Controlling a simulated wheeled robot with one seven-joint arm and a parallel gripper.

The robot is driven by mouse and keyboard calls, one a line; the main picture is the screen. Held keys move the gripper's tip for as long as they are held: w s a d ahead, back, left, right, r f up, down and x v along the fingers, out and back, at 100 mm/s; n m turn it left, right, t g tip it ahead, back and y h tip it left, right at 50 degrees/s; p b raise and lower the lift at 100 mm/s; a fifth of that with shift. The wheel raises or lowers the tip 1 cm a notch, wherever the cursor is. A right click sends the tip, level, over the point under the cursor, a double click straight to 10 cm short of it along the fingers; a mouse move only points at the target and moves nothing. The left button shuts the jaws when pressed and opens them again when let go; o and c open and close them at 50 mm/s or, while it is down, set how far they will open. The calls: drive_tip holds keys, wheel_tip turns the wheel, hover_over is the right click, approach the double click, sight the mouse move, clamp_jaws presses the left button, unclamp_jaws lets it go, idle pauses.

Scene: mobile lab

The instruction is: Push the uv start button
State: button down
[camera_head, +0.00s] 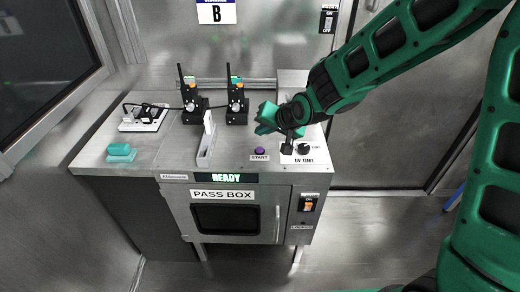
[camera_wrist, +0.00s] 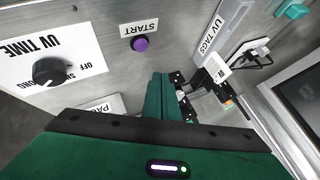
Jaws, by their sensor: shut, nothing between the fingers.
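The purple start button (camera_head: 259,151) sits on the steel top of the pass box, just above its START label. In the wrist view the button (camera_wrist: 140,44) shows below the START label, clear of the fingers. My gripper (camera_head: 287,146) is shut and empty. In the head view it hangs over the top to the right of the button, near the UV time panel. In the wrist view its green fingers (camera_wrist: 162,97) are together, and the button lies beyond them, slightly left. I see a gap between fingers and button in the picture; the height above the top is hard to tell.
The UV TIME panel with its black knob (camera_head: 303,148) is right of the button. A white UV tags holder (camera_head: 207,140) is to the left. Two black radios (camera_head: 237,104) stand behind. A power strip (camera_head: 143,118) and a teal block (camera_head: 121,152) lie at the left. The display reads READY.

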hover_over(262, 153)
drive_tip(key=shift+f, duration=2.1)
drive_tip(key=shift+f, duration=0.85)
idle(1.2)
drive_tip(key=shift+r, duration=0.95)
wheel_tip(262, 153, up, 5)
idle(0.7)
idle(0.6)
